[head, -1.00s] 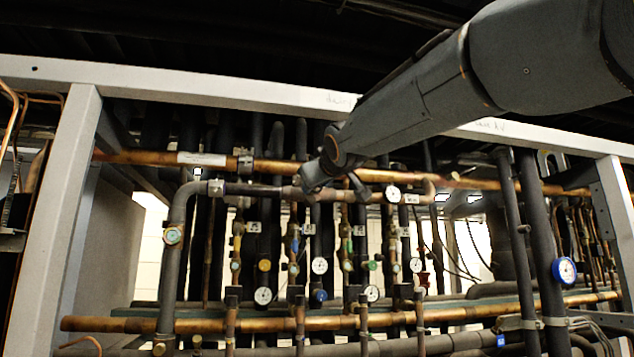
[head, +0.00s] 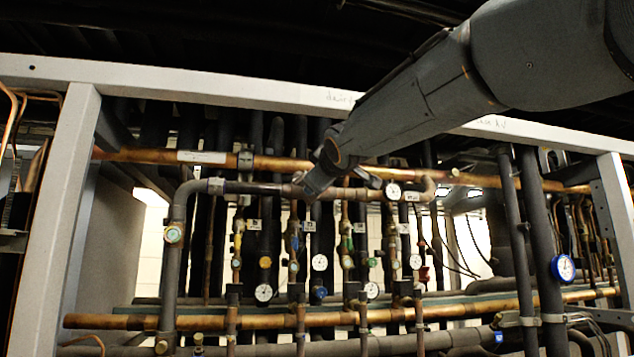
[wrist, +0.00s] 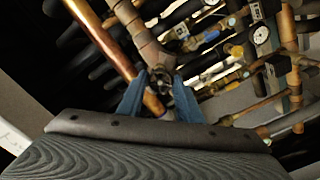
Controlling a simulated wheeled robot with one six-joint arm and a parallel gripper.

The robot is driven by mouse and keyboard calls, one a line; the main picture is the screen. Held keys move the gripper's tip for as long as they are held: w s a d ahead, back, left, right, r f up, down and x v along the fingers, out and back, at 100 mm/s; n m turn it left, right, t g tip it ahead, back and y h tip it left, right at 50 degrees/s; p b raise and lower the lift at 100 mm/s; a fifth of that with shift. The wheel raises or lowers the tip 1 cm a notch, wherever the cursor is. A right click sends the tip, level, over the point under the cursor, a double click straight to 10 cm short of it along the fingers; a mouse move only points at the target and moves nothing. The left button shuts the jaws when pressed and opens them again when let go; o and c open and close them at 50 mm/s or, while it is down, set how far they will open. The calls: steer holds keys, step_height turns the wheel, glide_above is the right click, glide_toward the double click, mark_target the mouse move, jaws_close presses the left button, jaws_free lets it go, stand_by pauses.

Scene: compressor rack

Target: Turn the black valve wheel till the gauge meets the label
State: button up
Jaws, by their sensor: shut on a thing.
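The black valve wheel (wrist: 160,78) shows in the wrist view between the two blue fingers of my gripper (wrist: 158,88), which is shut on it. In the head view my wrist (head: 322,180) covers the wheel, at the upper pipe. A white dial gauge (head: 393,191) is on that pipe just to the right, with a small white label (head: 411,197) beside it. The gauge's needle is too small to read. Several other gauges hang lower, so I cannot tell for sure which one goes with the wheel.
A copper pipe (wrist: 102,38) runs close to the left finger. The grey frame beam (head: 230,103) crosses above the pipes, below my arm. Several vertical pipes, small valves and tags crowd the rack below. A blue-rimmed gauge (head: 563,268) is at the far right.

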steer(key=o, duration=1)
steer(key=shift+o, duration=0.2)
steer(key=b+v, duration=0.2)
steer(key=v, duration=0.6)
steer(key=shift+b, duration=0.35)
